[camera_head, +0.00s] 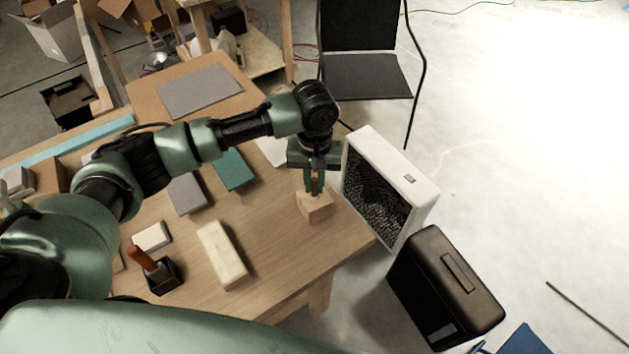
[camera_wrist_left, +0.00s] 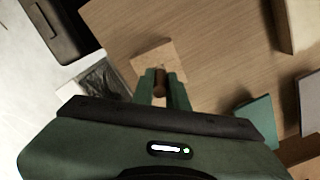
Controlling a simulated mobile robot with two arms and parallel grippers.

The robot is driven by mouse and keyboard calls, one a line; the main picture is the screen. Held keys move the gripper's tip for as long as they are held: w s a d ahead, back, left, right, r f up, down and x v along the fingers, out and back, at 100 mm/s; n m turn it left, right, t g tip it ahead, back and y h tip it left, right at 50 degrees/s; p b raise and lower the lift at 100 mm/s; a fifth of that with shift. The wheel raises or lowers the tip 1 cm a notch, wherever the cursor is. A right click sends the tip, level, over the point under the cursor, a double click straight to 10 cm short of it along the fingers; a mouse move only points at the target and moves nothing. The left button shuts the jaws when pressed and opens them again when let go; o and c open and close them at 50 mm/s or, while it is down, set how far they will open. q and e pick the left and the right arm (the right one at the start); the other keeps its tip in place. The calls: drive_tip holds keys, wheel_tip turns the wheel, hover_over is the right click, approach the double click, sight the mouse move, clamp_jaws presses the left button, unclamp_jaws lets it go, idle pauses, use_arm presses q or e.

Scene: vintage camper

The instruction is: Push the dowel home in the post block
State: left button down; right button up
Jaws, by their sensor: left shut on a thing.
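The post block (camera_head: 318,207) is a light wooden block on the table near its right edge. It also shows in the left wrist view (camera_wrist_left: 150,58). My left gripper (camera_head: 314,188) points down over the block. Its fingers are shut on the brown dowel (camera_wrist_left: 160,82), which stands between them, over the block. The dowel's lower end is hidden, so I cannot tell how deep it sits in the block. My right gripper is not in view.
On the wooden table (camera_head: 275,255) are a pale long block (camera_head: 222,254), a dark holder with an orange-handled tool (camera_head: 160,272), and several flat sheets. A white box-shaped unit with a dark mesh face (camera_head: 378,195) stands right beside the table edge. A black case (camera_head: 447,285) is on the floor.

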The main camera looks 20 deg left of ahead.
use_arm(q)
drive_tip(key=shift+f, duration=0.55)
drive_tip(key=c, duration=1.3)
unclamp_jaws()
wheel_tip(320, 180, up, 7)
drive_tip(key=shift+b, duration=1.05)
drive_tip(key=shift+r, duration=0.4)
